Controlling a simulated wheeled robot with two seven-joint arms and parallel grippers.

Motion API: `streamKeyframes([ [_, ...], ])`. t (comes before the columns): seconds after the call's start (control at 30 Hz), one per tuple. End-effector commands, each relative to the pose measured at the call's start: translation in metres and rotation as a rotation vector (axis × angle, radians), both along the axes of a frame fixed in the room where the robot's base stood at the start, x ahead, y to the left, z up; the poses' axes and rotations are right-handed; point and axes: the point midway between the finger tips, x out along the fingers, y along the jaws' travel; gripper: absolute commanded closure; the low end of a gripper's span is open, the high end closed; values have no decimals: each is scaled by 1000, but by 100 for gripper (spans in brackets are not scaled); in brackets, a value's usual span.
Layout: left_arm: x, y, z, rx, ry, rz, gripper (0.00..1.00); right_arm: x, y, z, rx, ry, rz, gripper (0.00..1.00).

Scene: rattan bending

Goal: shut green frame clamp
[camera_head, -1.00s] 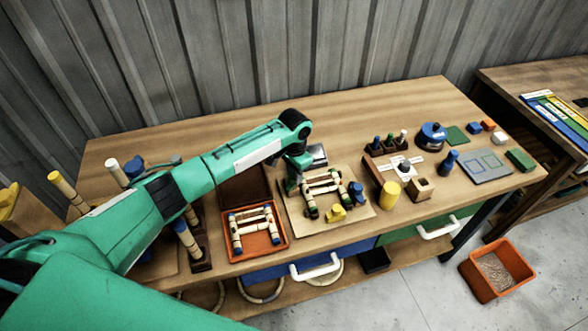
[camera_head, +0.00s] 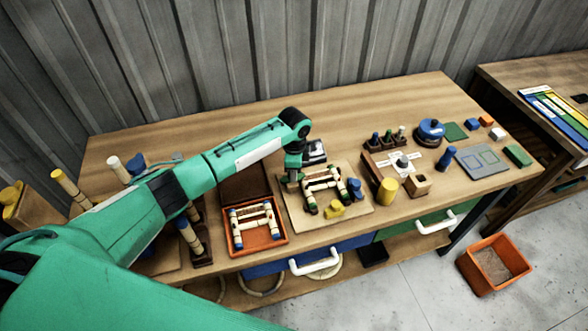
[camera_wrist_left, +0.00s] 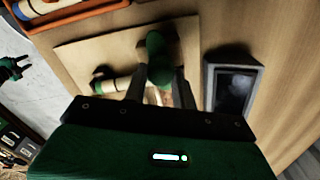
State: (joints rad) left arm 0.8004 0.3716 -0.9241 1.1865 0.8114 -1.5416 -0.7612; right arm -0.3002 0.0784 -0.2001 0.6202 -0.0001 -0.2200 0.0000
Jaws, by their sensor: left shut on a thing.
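The rattan frame (camera_head: 322,184) lies on a pale wooden board (camera_head: 358,213) near the middle of the table. My left gripper (camera_head: 293,181) reaches down at the frame's back left corner. In the left wrist view the green clamp (camera_wrist_left: 158,62) stands upright at the two fingers (camera_wrist_left: 158,88), which are shut on it. The fingers and gripper body hide its lower part. A second dark green clamp (camera_head: 310,205) is at the frame's front left corner.
An orange tray (camera_head: 260,248) with another rattan frame is left of the board. A grey box with a dark top (camera_wrist_left: 232,85) stands close to the gripper. A yellow cylinder (camera_head: 387,191) and a wooden block (camera_head: 418,185) stand to the right.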

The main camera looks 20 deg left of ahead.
Motion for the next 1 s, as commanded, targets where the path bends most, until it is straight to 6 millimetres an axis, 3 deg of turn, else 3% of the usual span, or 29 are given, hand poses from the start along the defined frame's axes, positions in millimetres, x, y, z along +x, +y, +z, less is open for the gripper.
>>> streamKeyframes([
  [0.6, 0, -1, -1, -1, 0, -39, 96, 0, -3, 0, -3, 0, 1, 64],
  [0.63, 0, -1, -1, -1, 0, -39, 67, 0, -3, 0, -3, 0, 1, 64],
  [0.7, 0, -1, 0, -1, 0, -39, 54, 0, -3, 0, -3, 0, 1, 64],
  [1.0, 0, 0, 0, -1, 0, -38, 51, 0, -3, 0, -3, 0, 1, 64],
])
